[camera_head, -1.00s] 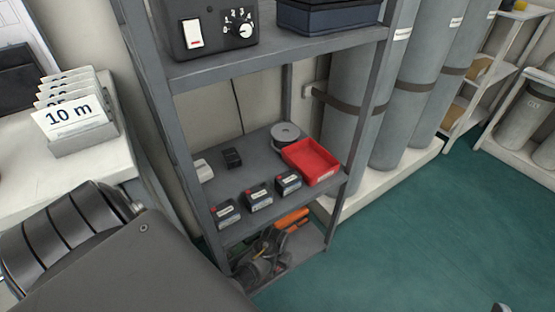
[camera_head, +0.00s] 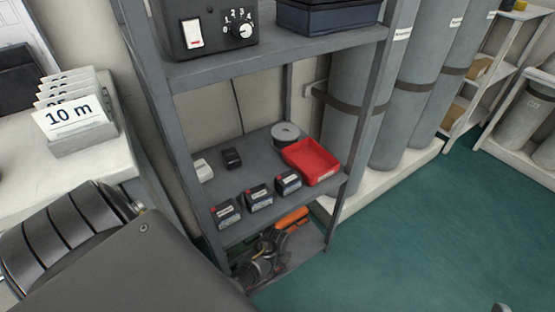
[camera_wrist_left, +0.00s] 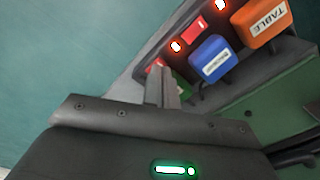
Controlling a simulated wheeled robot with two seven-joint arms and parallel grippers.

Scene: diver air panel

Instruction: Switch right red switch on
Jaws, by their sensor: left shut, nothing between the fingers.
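In the left wrist view a dark panel lies tilted at the upper right. It carries a red switch (camera_wrist_left: 194,30) between two glowing orange-white lights. Another red part (camera_wrist_left: 157,64), probably a second red switch, shows at the tips of my left gripper (camera_wrist_left: 160,72), partly hidden by the fingers. The gripper is shut and empty, its tips at or very near that part; I cannot tell whether they touch. A blue block (camera_wrist_left: 211,58) and an orange block (camera_wrist_left: 262,22) labelled TABLE sit beside the switches. The head view does not show this panel or the fingertips.
In the head view a grey shelf rack (camera_head: 275,60) holds a black box (camera_head: 215,25) with a rocker switch and dial, and a red tray (camera_head: 312,160). Card holders (camera_head: 80,135) stand on the left counter. Grey cylinders (camera_head: 410,100) stand behind; green floor (camera_head: 400,250) is clear.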

